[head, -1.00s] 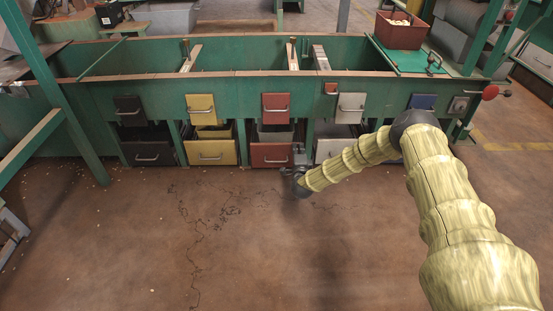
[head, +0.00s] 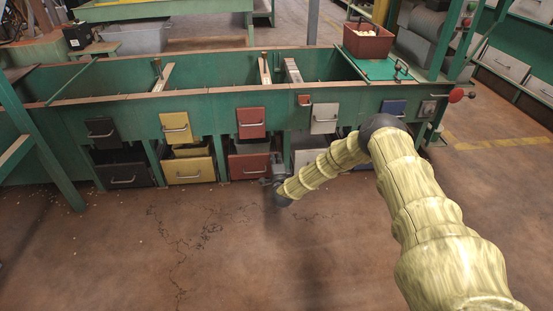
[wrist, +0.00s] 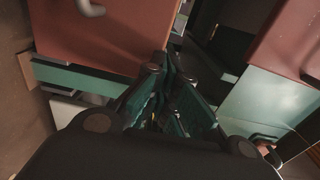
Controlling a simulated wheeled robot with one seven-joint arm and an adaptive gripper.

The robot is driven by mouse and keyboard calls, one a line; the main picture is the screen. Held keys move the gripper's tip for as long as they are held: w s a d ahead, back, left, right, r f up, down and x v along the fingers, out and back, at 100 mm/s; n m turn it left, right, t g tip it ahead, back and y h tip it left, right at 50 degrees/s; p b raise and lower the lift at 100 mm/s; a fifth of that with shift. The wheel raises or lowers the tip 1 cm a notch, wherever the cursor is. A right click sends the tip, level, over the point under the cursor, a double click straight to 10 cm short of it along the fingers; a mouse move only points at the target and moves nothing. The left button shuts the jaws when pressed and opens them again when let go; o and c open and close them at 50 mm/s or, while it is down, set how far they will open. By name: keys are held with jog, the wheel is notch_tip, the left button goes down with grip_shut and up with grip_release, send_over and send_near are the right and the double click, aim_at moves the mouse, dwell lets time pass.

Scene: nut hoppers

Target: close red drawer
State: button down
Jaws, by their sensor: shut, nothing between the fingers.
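The lower red drawer (head: 246,168) is under the green hopper bench, below a red panel with a handle (head: 251,123). Its grey inside shows above its front; how far it stands out I cannot tell. My gripper (head: 268,180) is low in front of the bench, at the drawer's right edge; contact cannot be told. In the wrist view my gripper (wrist: 168,78) is shut and empty, fingertips close together. A red front with a grey handle (wrist: 105,35) is at upper left there, and another red surface (wrist: 292,50) at right.
A yellow drawer (head: 188,170) and a black drawer (head: 124,174) are to the left. A white panel (head: 324,120) is to the right. A green bench leg (head: 220,155) stands left of the red drawer. The brown floor (head: 200,250) in front is clear.

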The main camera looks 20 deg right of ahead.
jog(key=p+v, duration=0.5)
jog(key=v, duration=0.8)
jog(key=shift+s, duration=0.2)
jog(key=s+a+f+n+g+y+p, duration=0.1)
jog(key=s+a+f+n+g+y, duration=0.2)
jog(key=s+a, duration=0.35)
jog(key=s+a+f+n+g+y+p, duration=0.1)
jog(key=s+a+f+n+g+y, duration=0.1)
jog(key=s+a+n, duration=0.35)
jog(key=s+a+f+n+g+y+p, duration=0.1)
jog(key=s+a+f+n+g+y, duration=0.15)
jog(key=s+a, duration=0.5)
jog(key=s+d+r+n+g+h+p, duration=0.1)
jog(key=s+d+r+n+g, duration=0.2)
jog(key=s, duration=0.8)
jog(key=s+d+r+n+g+h, duration=0.1)
jog(key=s+d+r+n+g, duration=0.15)
jog(key=s, duration=0.95)
jog(key=s+d+r+n+g+p, duration=0.1)
jog(key=s+d+r+n+g, duration=0.25)
jog(key=s, duration=0.75)
notch_tip(320, 180, up, 38)
jog(key=p, duration=3.8)
jog(key=shift+s+a+f+n+g, duration=0.2)
jog(key=shift+s+f+n+g, duration=0.1)
jog(key=shift+s+g, duration=0.15)
